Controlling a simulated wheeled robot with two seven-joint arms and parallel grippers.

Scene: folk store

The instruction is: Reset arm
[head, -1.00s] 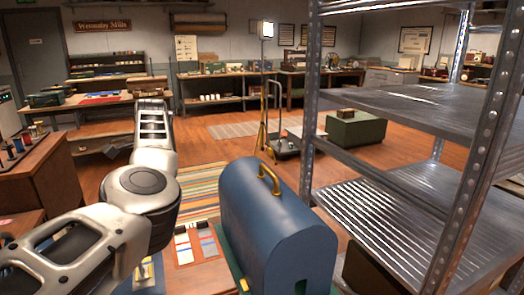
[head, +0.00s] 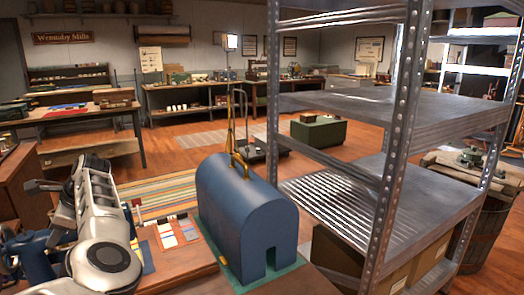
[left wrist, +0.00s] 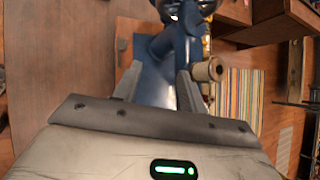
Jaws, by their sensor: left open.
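My left arm stands at the lower left of the head view, and its gripper (head: 45,186) is partly hidden by the arm there. In the left wrist view the two fingers of the left gripper (left wrist: 155,65) are apart. A blue object (left wrist: 158,85) shows between and beyond them; I cannot tell its distance or whether it touches a finger. My right gripper is in neither view.
A blue domed case (head: 246,215) with a brass handle stands on a green base, right of my left arm. A metal shelving rack (head: 385,175) fills the right. A striped rug (head: 160,192) lies behind on open floor.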

